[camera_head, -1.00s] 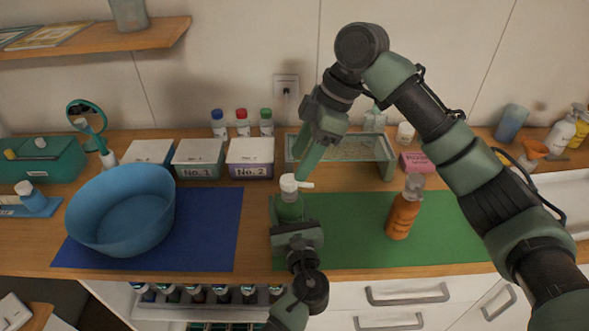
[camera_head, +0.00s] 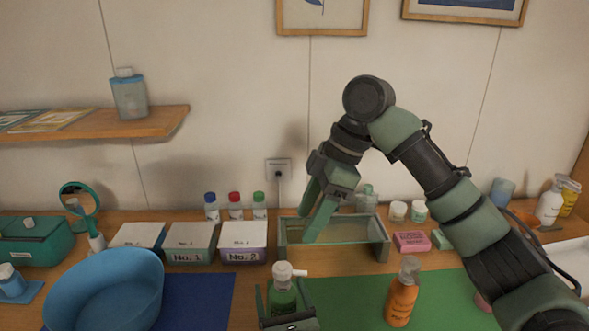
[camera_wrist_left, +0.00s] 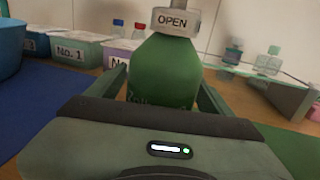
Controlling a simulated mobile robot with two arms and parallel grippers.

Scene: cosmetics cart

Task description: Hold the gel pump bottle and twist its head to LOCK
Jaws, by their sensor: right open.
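The gel pump bottle (camera_head: 284,299) is green with a white pump head (camera_head: 283,272) whose nozzle points right. In the left wrist view the bottle (camera_wrist_left: 163,75) stands between my left gripper's fingers, and the collar tag reads OPEN (camera_wrist_left: 172,20). My left gripper (camera_head: 285,296) is at the front of the bottle, its fingers against both sides of the body, below the head. My right gripper (camera_head: 310,222) is open and empty. In the head view it shows above and right of the pump head, apart from it, fingers pointing down-left.
A blue bowl (camera_head: 105,292) stands left on the blue mat. White-lidded boxes and a glass tray (camera_head: 334,251) are behind. An orange pump bottle (camera_head: 402,296) stands on the green mat (camera_head: 350,300) to the right. Some green mat between the bottles is clear.

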